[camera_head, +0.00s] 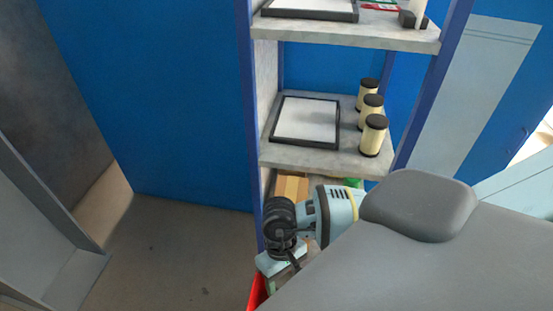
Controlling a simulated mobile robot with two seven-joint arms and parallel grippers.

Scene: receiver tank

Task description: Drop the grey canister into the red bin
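I cannot make out a grey canister in this view. A red edge (257,291) shows at the bottom centre. It may be part of the red bin, but most of it is cut off or hidden behind other things. Neither my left gripper nor my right gripper can be seen.
Blue-framed shelves (330,160) hold three cream cylinders with black caps (373,137) and a black-framed white tray (307,120). A light-blue and black machine (340,212) stands below. A large grey shape fills the lower right. Floor (170,260) at the left is clear.

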